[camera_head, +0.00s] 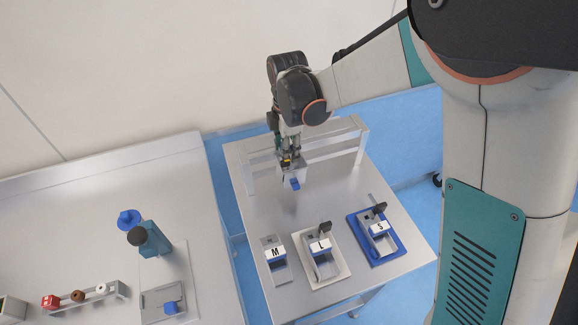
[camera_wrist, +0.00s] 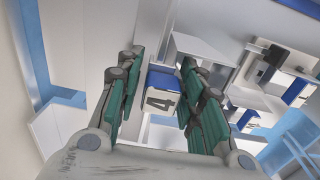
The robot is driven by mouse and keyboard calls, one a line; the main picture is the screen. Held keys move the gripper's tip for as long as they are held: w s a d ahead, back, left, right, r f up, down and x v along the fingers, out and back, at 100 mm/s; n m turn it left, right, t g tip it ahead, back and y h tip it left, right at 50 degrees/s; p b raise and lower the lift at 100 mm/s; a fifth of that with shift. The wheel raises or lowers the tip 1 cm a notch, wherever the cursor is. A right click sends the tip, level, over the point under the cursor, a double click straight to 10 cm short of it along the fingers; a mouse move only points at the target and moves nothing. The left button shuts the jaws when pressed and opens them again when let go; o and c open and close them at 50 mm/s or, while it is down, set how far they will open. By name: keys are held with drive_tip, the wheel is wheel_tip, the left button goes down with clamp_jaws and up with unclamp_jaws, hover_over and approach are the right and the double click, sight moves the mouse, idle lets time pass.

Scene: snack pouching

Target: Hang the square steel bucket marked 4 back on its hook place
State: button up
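The steel bucket marked 4 shows in the wrist view as a blue handle piece with a white label (camera_wrist: 161,100) bearing a tilted 4, between my gripper's fingers. In the head view its blue part (camera_head: 294,184) is just below my gripper (camera_head: 289,160), by the steel rack (camera_head: 345,137) at the back of the right table. My gripper (camera_wrist: 163,65) has its green-padded fingers on both sides of the handle. The right finger overlaps the label's edge; a narrow gap seems to show on the left. I cannot tell whether the fingers press on it or whether the bucket hangs on a hook.
Holders labelled M (camera_head: 275,253), L (camera_head: 321,244) and S (camera_head: 380,227) stand along the table's front. The left table carries a dark teal device (camera_head: 148,240), a blue round piece (camera_head: 129,219) and a rack of small items (camera_head: 87,297). The table's middle is clear.

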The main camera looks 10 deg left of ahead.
drive_tip(key=shift+f, duration=0.35)
clamp_jaws()
drive_tip(key=shift+r, duration=0.2)
wheel_tip(320, 180, up, 20)
drive_tip(key=p, duration=0.3)
drive_tip(key=shift+p, duration=0.35)
drive_tip(key=shift+d+f, duration=0.1)
drive_tip(key=shift+f, duration=0.1)
